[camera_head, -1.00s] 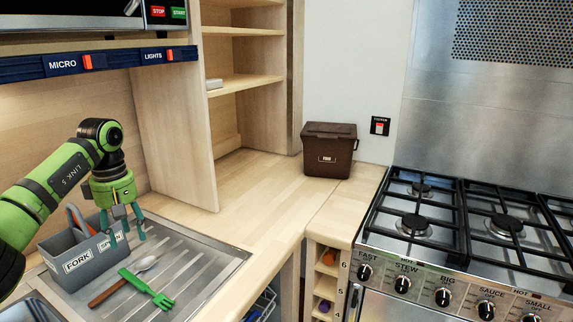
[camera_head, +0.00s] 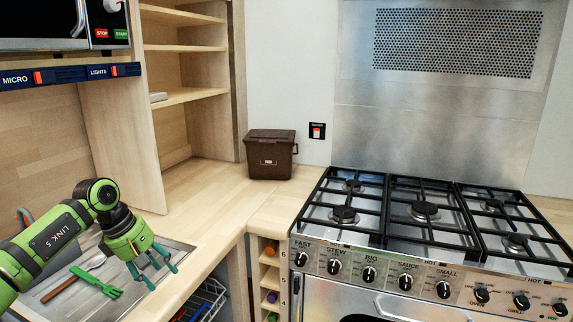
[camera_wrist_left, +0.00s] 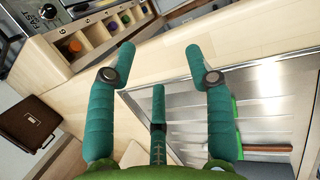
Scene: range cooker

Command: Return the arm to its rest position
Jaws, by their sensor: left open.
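My left arm comes in from the left in the head view. Its left gripper (camera_head: 157,274) is open and empty, above the right edge of the metal draining board (camera_head: 177,249). In the left wrist view the gripper's teal fingers (camera_wrist_left: 158,70) are spread apart with nothing between them. A green fork (camera_head: 97,284) and a spoon with a brown handle (camera_head: 62,289) lie on the draining board, left of the gripper and apart from it. My right gripper does not show.
A brown lidded bin (camera_head: 270,155) stands on the wooden counter (camera_head: 205,185). The gas cooker (camera_head: 420,215) fills the right side. Below the counter are small numbered cubbies (camera_head: 270,275) and a wire rack (camera_head: 203,300). An open shelf unit (camera_head: 190,95) rises at the back left.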

